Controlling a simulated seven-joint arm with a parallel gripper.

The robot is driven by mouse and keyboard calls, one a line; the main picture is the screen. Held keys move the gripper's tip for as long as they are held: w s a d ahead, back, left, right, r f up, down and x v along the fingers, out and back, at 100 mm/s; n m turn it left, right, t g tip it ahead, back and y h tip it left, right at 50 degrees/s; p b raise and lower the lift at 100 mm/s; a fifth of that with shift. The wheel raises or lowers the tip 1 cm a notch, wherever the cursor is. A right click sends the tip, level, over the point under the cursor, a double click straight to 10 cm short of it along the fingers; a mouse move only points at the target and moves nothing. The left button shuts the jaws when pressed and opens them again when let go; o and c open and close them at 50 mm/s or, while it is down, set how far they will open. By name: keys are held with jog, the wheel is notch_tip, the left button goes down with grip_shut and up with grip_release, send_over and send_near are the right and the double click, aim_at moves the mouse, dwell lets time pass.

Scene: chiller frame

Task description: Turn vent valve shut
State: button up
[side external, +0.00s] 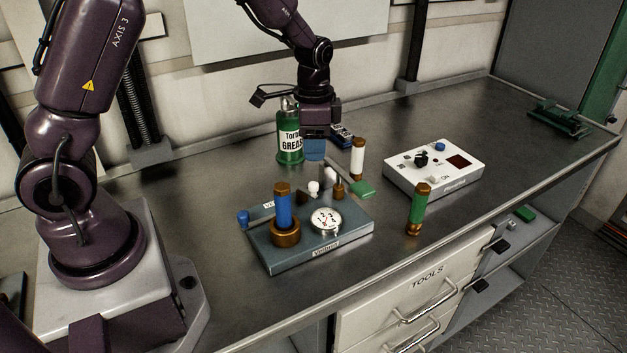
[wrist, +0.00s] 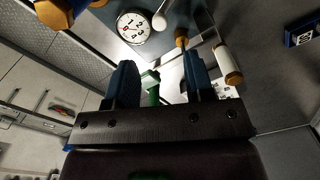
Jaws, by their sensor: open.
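A blue-grey valve block (side external: 290,262) sits on the bench. It carries a round dial gauge (side external: 326,220), also in the wrist view (wrist: 133,27), a blue cylinder (side external: 283,210) in a brass ring, and a blue knob (side external: 243,217) at its left edge. White knobs (side external: 314,187) and a green handle (side external: 361,189) are at its back and right. A back label starting "VE" is partly hidden, so I cannot tell for certain which handle is the vent valve. My gripper (side external: 315,150) is above the block's back side, pointing down. In the wrist view its blue fingers (wrist: 160,80) are apart.
A white-and-brass cylinder (side external: 358,158) and a green-and-brass cylinder (side external: 418,210) stand right of the block. A white control box (side external: 433,184) is farther right. The bench's far right is mostly clear.

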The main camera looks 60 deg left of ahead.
aim_at(314, 183)
notch_tip(314, 183, down, 10)
jog(key=shift+r, duration=0.25)
grip_shut()
